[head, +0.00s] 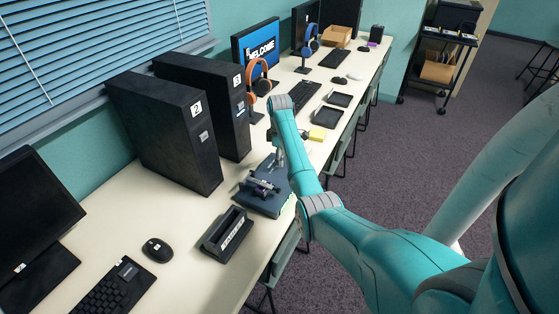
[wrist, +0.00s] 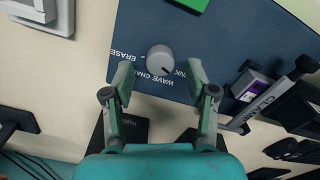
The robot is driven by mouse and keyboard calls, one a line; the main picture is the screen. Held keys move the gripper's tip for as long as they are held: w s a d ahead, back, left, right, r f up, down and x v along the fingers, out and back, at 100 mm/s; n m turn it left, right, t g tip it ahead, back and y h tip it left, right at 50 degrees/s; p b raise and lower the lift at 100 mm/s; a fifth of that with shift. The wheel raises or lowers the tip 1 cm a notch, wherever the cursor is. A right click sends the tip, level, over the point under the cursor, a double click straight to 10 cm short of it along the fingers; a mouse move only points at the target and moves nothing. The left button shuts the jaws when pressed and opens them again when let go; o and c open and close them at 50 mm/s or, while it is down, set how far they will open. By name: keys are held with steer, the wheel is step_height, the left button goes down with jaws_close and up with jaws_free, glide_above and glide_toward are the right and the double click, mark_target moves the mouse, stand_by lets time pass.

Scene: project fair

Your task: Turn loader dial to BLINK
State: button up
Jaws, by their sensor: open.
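The loader is a dark blue panel (wrist: 225,45) with a round grey dial (wrist: 160,59) in the wrist view. A dark pointer mark on the dial faces the lower right. White lettering around it reads ERASE, WAVE and part of CHASE; a label ending in "NK" is partly hidden by the right finger. My gripper (wrist: 160,70) is open, with one finger on each side of the dial and gaps visible between. I cannot tell its height over the panel. In the head view the loader's dark blue base (head: 270,207) lies under my arm, and the dial is hidden.
A clamp (wrist: 250,90) with a purple part sits right of the dial. A green piece (wrist: 190,4) is at the top. In the head view a black labelled holder (head: 228,236) stands in front, and black computer towers (head: 165,135) stand left on the table.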

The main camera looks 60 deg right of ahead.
steer(key=shift+r, duration=2.8)
steer(key=shift+s, duration=0.1)
